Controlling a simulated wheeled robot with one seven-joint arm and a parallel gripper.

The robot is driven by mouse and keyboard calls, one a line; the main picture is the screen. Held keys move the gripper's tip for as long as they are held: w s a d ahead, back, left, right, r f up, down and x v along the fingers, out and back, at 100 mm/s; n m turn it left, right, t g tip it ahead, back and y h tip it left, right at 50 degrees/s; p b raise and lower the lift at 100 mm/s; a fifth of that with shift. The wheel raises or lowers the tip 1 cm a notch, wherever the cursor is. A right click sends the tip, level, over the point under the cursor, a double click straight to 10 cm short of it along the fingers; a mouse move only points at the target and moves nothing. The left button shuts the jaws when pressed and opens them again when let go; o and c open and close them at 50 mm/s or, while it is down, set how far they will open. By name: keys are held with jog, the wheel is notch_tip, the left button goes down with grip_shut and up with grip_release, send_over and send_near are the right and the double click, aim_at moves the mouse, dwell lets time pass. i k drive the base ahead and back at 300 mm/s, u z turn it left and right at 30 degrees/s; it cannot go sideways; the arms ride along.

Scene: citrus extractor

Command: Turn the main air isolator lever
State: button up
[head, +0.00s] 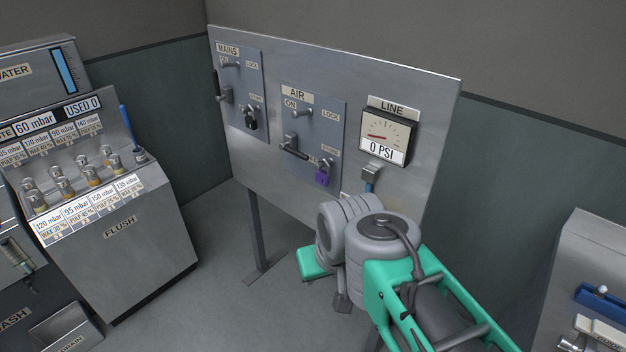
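The air isolator lever (294,148) is a dark handle on the grey AIR plate (326,118), in the middle of the upright metal panel. It slants down to the right from its hub, below the "ON" label.
A LINE gauge (387,134) reads 0 PSI, with a fitting and blue hose (370,178) below. The MAINS plate (240,88) with its own lever and black padlock (251,120) is at left. A flush cabinet (130,240) stands left; another unit (590,255) stands right.

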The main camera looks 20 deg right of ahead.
aim_at(283, 146)
jog(key=z, duration=0.15)
jog(key=k, duration=0.4)
jog(key=u, duration=1.5)
jog(key=i, duration=1.5)
jog(key=z, duration=0.75)
jog(key=i, duration=0.35)
jog(key=z, duration=0.3)
